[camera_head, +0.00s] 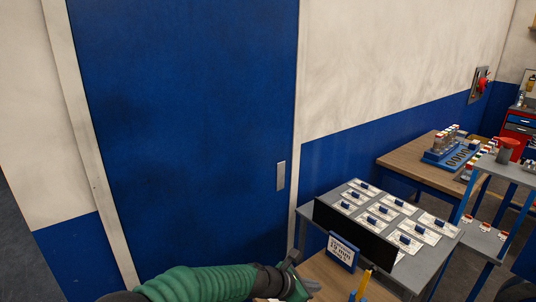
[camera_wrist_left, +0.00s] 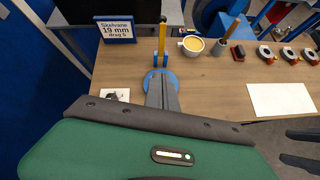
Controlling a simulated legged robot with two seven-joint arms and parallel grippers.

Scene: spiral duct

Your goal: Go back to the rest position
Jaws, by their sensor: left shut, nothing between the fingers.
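My left arm, with a green ribbed sleeve, comes in along the bottom of the head view. My left gripper (camera_head: 303,287) is at the near end of a wooden bench, beside a yellow upright piece. In the left wrist view its grey fingers (camera_wrist_left: 162,92) are together, with nothing between them, over the bench (camera_wrist_left: 215,85).
A sign (camera_wrist_left: 117,30), a cup (camera_wrist_left: 191,44), several round parts and a white sheet (camera_wrist_left: 281,99) are on the bench. A grey table (camera_head: 447,243) with several cards stands behind it. A blue door (camera_head: 190,130) fills the left. Another wooden table (camera_head: 405,160) stands farther right.

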